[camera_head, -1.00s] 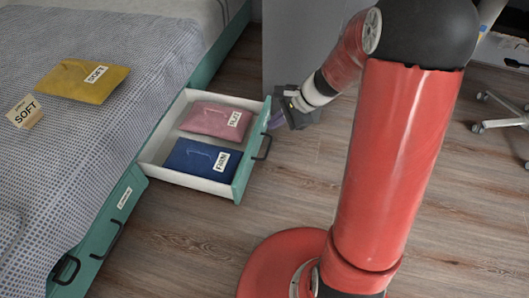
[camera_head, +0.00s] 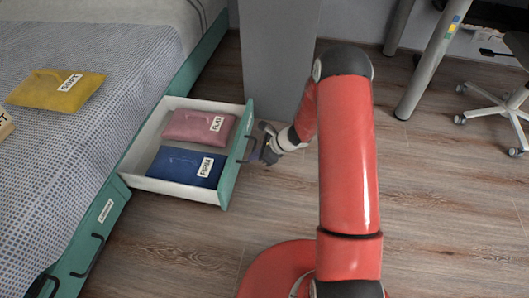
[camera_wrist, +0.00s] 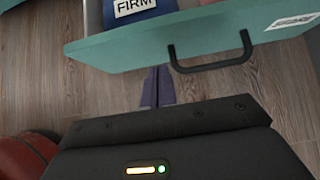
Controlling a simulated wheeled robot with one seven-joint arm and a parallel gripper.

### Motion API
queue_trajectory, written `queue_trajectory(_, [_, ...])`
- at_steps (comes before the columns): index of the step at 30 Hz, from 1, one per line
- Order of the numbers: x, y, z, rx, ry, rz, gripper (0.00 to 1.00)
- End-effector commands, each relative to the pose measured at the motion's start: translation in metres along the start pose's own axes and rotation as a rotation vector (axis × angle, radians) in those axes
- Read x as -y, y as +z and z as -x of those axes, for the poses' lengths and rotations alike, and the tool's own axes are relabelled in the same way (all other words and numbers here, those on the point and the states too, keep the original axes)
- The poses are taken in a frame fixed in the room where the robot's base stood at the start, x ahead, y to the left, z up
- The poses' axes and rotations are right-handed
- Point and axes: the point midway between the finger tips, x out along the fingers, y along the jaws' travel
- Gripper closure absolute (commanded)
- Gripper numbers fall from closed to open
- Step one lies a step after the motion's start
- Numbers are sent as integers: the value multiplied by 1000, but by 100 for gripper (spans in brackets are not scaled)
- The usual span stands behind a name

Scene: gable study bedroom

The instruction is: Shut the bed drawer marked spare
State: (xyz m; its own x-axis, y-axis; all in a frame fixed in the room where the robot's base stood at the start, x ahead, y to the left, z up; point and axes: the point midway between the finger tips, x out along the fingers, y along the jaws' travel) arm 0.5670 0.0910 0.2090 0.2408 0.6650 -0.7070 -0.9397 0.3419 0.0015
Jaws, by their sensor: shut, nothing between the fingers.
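The open green bed drawer (camera_head: 238,152) sticks out from the bed's side in the head view. It holds a pink packet (camera_head: 199,126) and a blue packet (camera_head: 187,166) marked FIRM. Its front with a dark handle (camera_wrist: 212,66) shows in the wrist view, with a label (camera_wrist: 293,20) too slanted to read surely. My gripper (camera_head: 266,156) is just outside the drawer front, near the handle. Its closed fingers (camera_wrist: 158,86) point at the front's lower edge, left of the handle in the wrist view. They are empty; I cannot tell whether they touch.
A second green drawer front (camera_head: 93,235) with a label and dark handle sits flush at lower left. A yellow packet (camera_head: 52,90) marked SOFT lies on the bed (camera_head: 120,60). A grey panel (camera_head: 277,60) stands behind my gripper. Open wooden floor (camera_head: 440,210) lies right.

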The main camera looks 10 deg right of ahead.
Motion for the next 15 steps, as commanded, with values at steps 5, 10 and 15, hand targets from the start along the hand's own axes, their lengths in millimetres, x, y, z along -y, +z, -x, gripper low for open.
queue_trajectory(5, [0, 12, -29, 1, 0, 4, 100])
queue_trajectory(10, [0, 24, -41, -1, 0, 2, 100])
queue_trajectory(15, [0, 29, -44, 0, -1, 2, 100])
